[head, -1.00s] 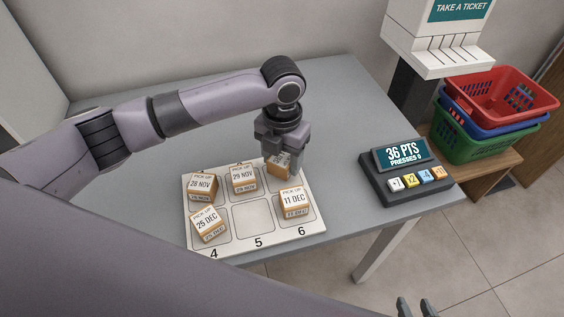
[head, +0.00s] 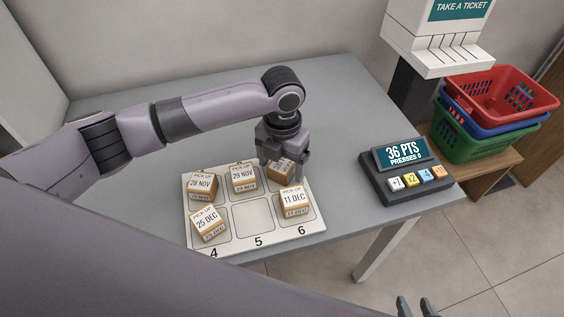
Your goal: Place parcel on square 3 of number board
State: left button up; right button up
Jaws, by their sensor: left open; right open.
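The white number board (head: 252,216) lies on the grey counter, with 4, 5 and 6 readable along its near edge. A parcel (head: 281,172), a small orange-brown box with a white label, sits at the far right square, behind square 6; that square's number is hidden. My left gripper (head: 284,169) is open, with its fingers apart on either side of this parcel, partly covering it. My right gripper (head: 416,307) shows only its fingertips at the bottom edge, open and empty.
Other dated parcels stand on the board: 28 NOV (head: 202,186), 29 NOV (head: 243,177), 25 DEC (head: 208,223) and 11 DEC (head: 295,202). Square 5 is bare. A points keypad (head: 405,180) stands to the right. Stacked baskets (head: 490,115) and a ticket stand (head: 440,40) are beyond the counter.

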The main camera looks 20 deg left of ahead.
aim_at(282, 165)
pick_arm(q)
notch_tip(282, 165, up, 12)
dwell(0.4)
jog(key=shift+s+f, duration=0.1)
jog(key=shift+f, duration=0.05)
